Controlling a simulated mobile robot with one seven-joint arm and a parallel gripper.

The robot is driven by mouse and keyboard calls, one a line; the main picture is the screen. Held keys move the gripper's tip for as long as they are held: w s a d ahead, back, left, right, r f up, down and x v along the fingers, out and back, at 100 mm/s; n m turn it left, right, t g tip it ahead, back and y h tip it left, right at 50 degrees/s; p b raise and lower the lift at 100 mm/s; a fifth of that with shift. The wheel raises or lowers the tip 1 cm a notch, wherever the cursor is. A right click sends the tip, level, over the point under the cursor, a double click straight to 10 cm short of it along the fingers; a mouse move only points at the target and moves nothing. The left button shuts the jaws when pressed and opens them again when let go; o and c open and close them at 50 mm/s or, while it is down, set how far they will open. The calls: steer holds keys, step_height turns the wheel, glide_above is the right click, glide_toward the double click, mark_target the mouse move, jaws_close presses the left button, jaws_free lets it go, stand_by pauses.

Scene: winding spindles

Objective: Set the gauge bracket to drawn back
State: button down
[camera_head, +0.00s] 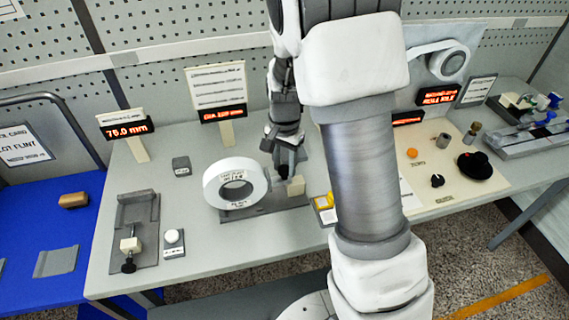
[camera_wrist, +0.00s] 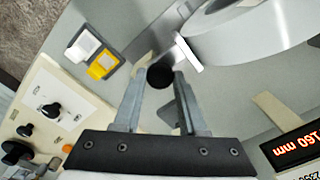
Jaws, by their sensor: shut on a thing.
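The gauge bracket shows as a cream block (camera_head: 296,187) on a grey base plate (camera_head: 262,207), just right of the white roll (camera_head: 212,187). In the wrist view a pale upright piece of it (camera_wrist: 188,54) stands close beside the roll (camera_wrist: 245,32); I cannot tell whether they touch. A round black knob (camera_wrist: 160,75) sits at the bracket's end. My gripper (camera_wrist: 161,76) is shut on this knob, one finger on each side. In the head view my gripper (camera_head: 288,170) is over the bracket, and its fingers hide the knob.
A white and yellow button pair (camera_wrist: 94,55) lies beside the bracket. Red-lit displays (camera_head: 222,114) stand behind. A grey fixture with a black knob (camera_head: 135,230) is at left. A cream panel with knobs (camera_head: 440,180) is at right. The bench front is clear.

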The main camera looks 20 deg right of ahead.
steer(key=shift+d+b, duration=0.3)
steer(key=shift+d, duration=2)
steer(key=shift+c, duration=2.3)
jaws_free()
steer(key=shift+d, duration=0.1)
steer(key=shift+r, duration=0.55)
step_height(320, 180, up, 16)
steer(key=p, duration=0.1)
steer(key=shift+r, duration=0.2)
